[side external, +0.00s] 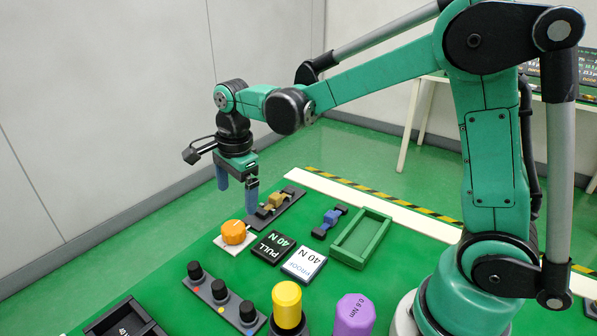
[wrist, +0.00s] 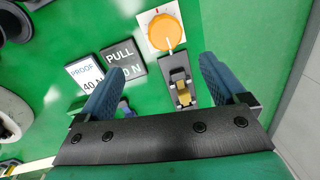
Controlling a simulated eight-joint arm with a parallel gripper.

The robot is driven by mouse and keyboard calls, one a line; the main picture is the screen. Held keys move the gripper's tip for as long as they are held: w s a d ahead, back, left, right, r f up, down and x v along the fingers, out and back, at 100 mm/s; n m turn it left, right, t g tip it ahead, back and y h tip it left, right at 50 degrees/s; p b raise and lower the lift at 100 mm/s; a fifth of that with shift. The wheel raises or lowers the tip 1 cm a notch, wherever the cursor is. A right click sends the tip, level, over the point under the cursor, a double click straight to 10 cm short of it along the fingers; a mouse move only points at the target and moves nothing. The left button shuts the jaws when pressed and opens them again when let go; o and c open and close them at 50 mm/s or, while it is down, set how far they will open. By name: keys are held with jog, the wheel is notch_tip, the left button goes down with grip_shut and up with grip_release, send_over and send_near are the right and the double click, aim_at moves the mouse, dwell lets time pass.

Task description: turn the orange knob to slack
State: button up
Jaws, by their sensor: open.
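The orange knob (side external: 234,232) sits on a white square plate on the green table. In the wrist view the knob (wrist: 165,31) is at the top, with a white pointer line aimed down at the plate's lower edge. The plate's markings are too small to read. My gripper (side external: 236,187) is open and empty, above the table just behind the knob. In the wrist view my gripper's two blue fingers (wrist: 170,75) are spread wide, with the knob beyond their tips and not between them.
A dark fixture with a brass-coloured block (side external: 275,203) lies under my gripper. Tiles marked PULL 40 N (side external: 271,247) and PROOF 40 N (side external: 304,264) stand beside the knob. Several black knobs (side external: 220,290), a yellow cylinder (side external: 287,304), a purple knob (side external: 355,314) and a green tray (side external: 361,239) stand around.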

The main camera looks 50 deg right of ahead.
aim_at(234, 226)
jog(key=f+m, duration=0.1)
jog(key=w+f+m, duration=0.1)
jog(key=w+f+m+g, duration=0.1)
jog(key=m, duration=0.1)
jog(key=shift+a+f, duration=0.1)
jog(key=shift+a, duration=0.1)
jog(key=shift+f, duration=2.85)
jog(key=c, duration=1.3)
